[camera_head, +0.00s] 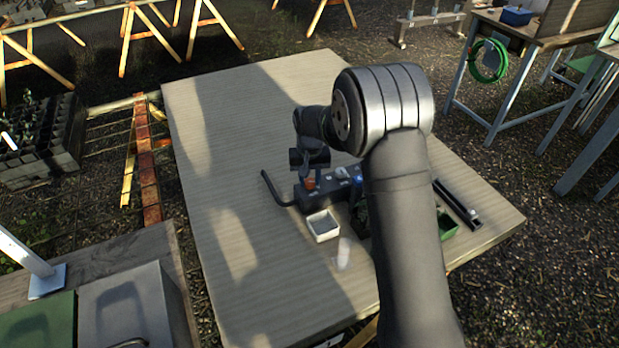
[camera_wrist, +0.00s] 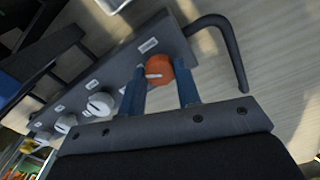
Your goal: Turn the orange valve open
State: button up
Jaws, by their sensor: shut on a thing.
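The orange valve (camera_wrist: 158,70) is a round knob with a pale pointer mark. It sits at one end of a dark grey manifold block (camera_wrist: 165,40). In the head view the orange valve (camera_head: 310,184) is at the left end of the block (camera_head: 328,192), just below my gripper (camera_head: 310,172). In the wrist view my gripper (camera_wrist: 163,83) has its two blue fingers on either side of the orange valve, shut on it. Several white knobs (camera_wrist: 100,104) sit in a row along the same block. A dark bent pipe (camera_wrist: 232,45) leaves the block near the orange valve.
A small white square tray (camera_head: 323,227) stands in front of the block, with a clear cup-like object (camera_head: 343,254) nearby. A green bin (camera_head: 446,226) and a dark rail (camera_head: 457,204) lie to the right. The table's (camera_head: 230,190) left side is clear.

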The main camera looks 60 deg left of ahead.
aim_at(310, 181)
jog(key=n, duration=0.5)
jog(key=shift+n, duration=0.4)
dwell(0.4)
jog(key=o, duration=1)
jog(key=shift+c, duration=0.2)
notch_tip(310, 181, up, 18)
jog(key=shift+f, duration=0.25)
jog(key=shift+f, duration=0.1)
notch_tip(310, 181, down, 17)
jog(key=shift+f, duration=0.2)
jog(key=shift+r, duration=0.15)
